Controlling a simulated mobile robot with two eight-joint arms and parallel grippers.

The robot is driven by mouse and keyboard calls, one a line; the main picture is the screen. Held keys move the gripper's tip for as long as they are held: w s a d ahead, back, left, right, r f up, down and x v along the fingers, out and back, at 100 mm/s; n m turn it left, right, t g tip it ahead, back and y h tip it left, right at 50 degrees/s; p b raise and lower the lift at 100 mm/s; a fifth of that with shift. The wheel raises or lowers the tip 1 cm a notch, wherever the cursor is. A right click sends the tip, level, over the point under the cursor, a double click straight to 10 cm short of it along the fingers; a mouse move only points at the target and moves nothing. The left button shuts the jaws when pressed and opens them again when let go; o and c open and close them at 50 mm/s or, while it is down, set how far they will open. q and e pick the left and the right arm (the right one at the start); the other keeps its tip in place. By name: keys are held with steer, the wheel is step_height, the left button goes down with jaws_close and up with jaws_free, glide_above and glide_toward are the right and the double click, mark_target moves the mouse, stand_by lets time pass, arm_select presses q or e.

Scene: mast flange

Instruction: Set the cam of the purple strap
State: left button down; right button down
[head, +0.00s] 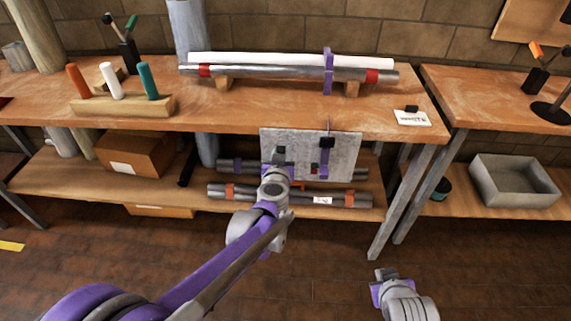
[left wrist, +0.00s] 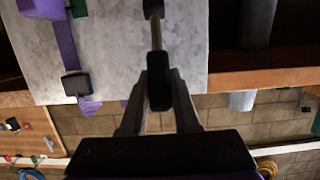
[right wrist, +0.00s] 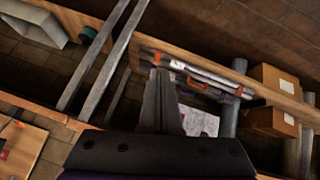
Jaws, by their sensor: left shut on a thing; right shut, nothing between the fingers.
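The purple strap (head: 328,62) wraps a white pipe and a grey pipe on the bench. A purple strip with a black buckle (head: 327,142) shows on the grey plate (head: 347,150) at the bench front; the left wrist view shows this buckle (left wrist: 76,85) too. I cannot tell whether strip and strap are joined. My left gripper (left wrist: 158,95) is shut on a black handle (left wrist: 159,72) with a thin metal shaft, in front of the plate and beside the strip. My right gripper (head: 384,278) is shut and empty, low at the right, away from the plate.
Strapped pipes (head: 290,195) lie on the lower shelf below the plate, beside a cardboard box (head: 135,152). A wooden rack (head: 122,105) with coloured handles stands on the bench. A grey bin (head: 512,182) sits on the right shelf. Floor around my right gripper is clear.

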steer(key=w+a+r+n+t+y, duration=0.15)
steer(key=w+r+n+t, duration=0.3)
steer(key=w, duration=0.45)
steer(key=w+a+r+n+t+y, duration=0.1)
steer(key=w+a+r+n+t, duration=0.15)
steer(key=w+n+t, duration=0.55)
steer(key=a+f+n+g+y, duration=0.3)
steer(key=a+n+y, duration=0.4)
steer(key=n, duration=0.1)
steer(key=a+f+n+g+y, duration=0.2)
steer(key=a+n+g+y, duration=0.1)
steer(key=a+n+y, duration=0.4)
steer(key=w+a+r+n, duration=0.1)
steer(key=w+a+r, duration=0.3)
steer(key=w, duration=0.5)
steer(key=shift+w+a+r+y, duration=0.25)
steer(key=shift+w+a+y, duration=0.1)
steer(key=shift+a, duration=0.75)
